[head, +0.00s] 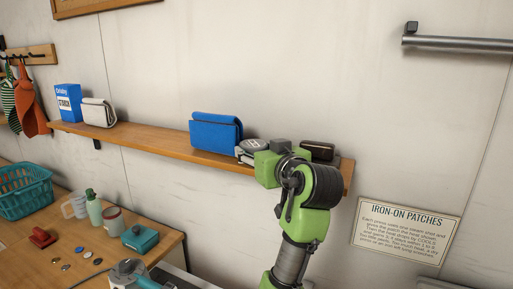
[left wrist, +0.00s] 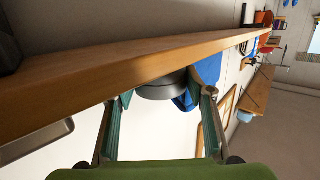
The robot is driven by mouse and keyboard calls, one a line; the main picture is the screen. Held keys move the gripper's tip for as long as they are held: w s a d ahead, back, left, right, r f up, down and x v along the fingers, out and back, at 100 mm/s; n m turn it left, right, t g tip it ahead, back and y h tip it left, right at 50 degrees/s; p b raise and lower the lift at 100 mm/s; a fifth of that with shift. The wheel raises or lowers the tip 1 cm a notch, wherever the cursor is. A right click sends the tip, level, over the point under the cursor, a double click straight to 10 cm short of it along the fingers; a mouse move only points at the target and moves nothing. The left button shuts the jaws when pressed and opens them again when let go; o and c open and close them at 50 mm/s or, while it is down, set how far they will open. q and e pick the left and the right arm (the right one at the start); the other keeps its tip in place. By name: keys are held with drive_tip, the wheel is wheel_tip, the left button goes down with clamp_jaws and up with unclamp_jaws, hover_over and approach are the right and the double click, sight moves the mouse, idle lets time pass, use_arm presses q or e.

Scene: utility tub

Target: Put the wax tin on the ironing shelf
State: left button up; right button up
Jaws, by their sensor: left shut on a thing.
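The wax tin (head: 253,146) is round and grey with a pale mark on its lid. It is at the ironing shelf (head: 165,138), just right of a folded blue cloth (head: 215,132). My left gripper (head: 262,160) is shut on the tin and partly hides it. In the left wrist view the tin (left wrist: 162,88) sits between the fingertips of my left gripper (left wrist: 158,98), close to the wooden shelf edge (left wrist: 120,72). I cannot tell whether the tin touches the shelf board. My right gripper is not in view.
A dark brown item (head: 318,151) stands on the shelf right of my gripper. A starch box (head: 67,101) and a folded white cloth (head: 98,112) stand at its left end. The shelf between the white and blue cloths is clear. A teal basket (head: 25,190) stands on the table below.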

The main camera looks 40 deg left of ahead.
use_arm(q)
drive_tip(key=shift+f, duration=0.25)
drive_tip(key=o, duration=1.2)
drive_tip(key=shift+r, duration=0.1)
drive_tip(key=shift+c, duration=0.2)
drive_tip(key=shift+r, duration=0.1)
